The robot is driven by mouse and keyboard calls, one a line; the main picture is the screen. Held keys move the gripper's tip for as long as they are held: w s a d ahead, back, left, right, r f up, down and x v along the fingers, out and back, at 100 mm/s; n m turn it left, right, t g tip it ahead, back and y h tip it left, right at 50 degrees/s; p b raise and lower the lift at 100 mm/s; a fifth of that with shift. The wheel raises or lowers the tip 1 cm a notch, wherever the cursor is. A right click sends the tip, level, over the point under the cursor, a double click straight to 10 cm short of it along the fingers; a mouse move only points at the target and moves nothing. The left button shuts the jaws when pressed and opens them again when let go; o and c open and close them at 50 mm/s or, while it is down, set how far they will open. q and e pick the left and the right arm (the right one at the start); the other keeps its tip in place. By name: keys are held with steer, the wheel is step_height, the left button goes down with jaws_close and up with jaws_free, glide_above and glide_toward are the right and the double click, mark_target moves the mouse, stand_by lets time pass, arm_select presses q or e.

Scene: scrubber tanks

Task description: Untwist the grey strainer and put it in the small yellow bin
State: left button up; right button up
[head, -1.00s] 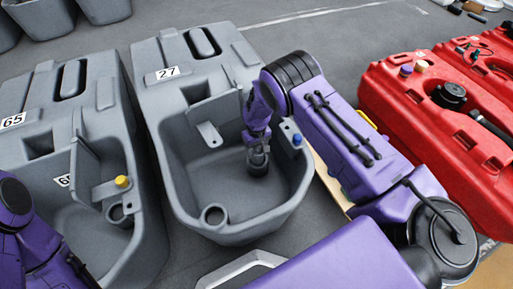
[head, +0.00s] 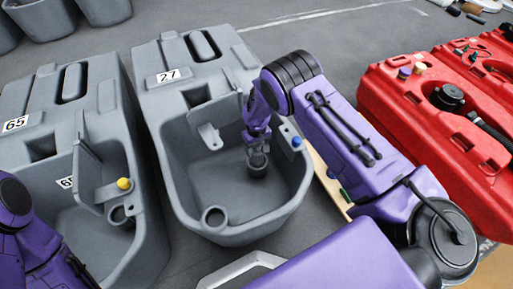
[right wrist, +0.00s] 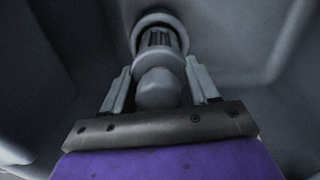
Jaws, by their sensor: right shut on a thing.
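The grey strainer (head: 257,160) is in the open basin of the grey tank marked 27 (head: 180,130), by its round floor fitting. My right gripper (head: 257,146) reaches down into this basin and is shut on the strainer. In the right wrist view the strainer's rounded grey end (right wrist: 160,90) sits between the two fingers, and its dark slatted part (right wrist: 155,40) shows beyond, at a pale ring. I cannot tell how far it is out of the fitting. My left arm shows at the left edge, but its gripper is out of the picture. I see no small yellow bin.
A second grey tank marked 65 (head: 70,130) stands close on the left, with a yellow cap (head: 124,184). Red tanks (head: 430,120) stand at the right. The basin walls and a blue cap (head: 297,142) are close around my right gripper.

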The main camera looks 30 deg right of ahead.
step_height(320, 180, up, 6)
steer(key=p, duration=0.5)
steer(key=shift+r, duration=0.1)
step_height(320, 180, up, 6)
steer(key=p, duration=0.5)
steer(key=shift+p, duration=0.35)
step_height(320, 180, up, 6)
steer(key=p, duration=0.5)
step_height(320, 180, up, 6)
steer(key=p, duration=0.5)
stand_by(0.3)
